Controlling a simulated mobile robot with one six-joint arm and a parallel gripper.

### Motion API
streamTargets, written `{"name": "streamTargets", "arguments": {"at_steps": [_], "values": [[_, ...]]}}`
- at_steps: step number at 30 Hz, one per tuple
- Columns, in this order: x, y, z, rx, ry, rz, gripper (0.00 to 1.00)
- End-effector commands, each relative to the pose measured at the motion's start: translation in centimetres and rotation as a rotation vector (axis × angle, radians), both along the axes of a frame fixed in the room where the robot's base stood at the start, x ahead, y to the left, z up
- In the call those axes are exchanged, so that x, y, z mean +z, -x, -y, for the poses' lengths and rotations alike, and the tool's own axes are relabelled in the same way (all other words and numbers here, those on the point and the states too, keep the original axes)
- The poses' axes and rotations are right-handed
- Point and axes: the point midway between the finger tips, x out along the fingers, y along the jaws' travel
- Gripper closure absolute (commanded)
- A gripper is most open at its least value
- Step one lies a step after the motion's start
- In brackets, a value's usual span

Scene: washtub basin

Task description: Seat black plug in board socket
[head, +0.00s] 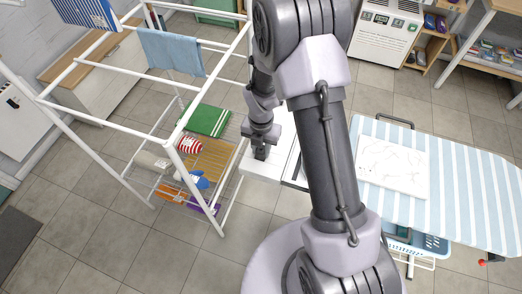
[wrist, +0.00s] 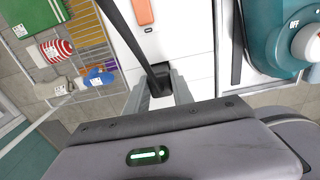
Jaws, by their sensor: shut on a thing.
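My gripper (wrist: 159,92) is shut on the black plug (wrist: 160,74), which sits between its two fingers in the wrist view. A black cable (wrist: 132,34) runs from the plug to the top edge of that view. The plug is over or against a white surface (wrist: 193,52); I cannot tell whether it touches it. I cannot make out the board socket in either view. In the head view my gripper (head: 261,152) points down over the white surface (head: 263,167), partly behind my arm, and the plug is too small to tell there.
A white drying rack (head: 155,106) stands left of my gripper. A striped ironing board (head: 470,185) bearing a white sheet (head: 393,167) is at right. In the wrist view a teal appliance (wrist: 262,35) marked OFF is close at right, and an orange piece (wrist: 143,12) lies near the cable.

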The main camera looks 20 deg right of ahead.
Motion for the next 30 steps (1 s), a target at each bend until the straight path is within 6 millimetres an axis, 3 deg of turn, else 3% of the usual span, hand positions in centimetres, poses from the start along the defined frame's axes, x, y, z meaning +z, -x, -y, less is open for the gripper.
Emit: {"name": "streamTargets", "arguments": {"at_steps": [8,9,12,22,25,30], "values": [[-0.1,0.0,0.0,0.001,0.000,0.002,1.00],[-0.1,0.0,0.0,0.001,0.000,0.002,0.68],[-0.1,0.0,0.0,0.001,0.000,0.002,0.50],[0.4,0.0,0.0,0.001,0.000,0.002,0.50],[2.6,-0.1,0.0,0.001,0.000,0.005,0.50],[7.8,-0.1,0.0,0.001,0.001,0.006,0.50]]}}
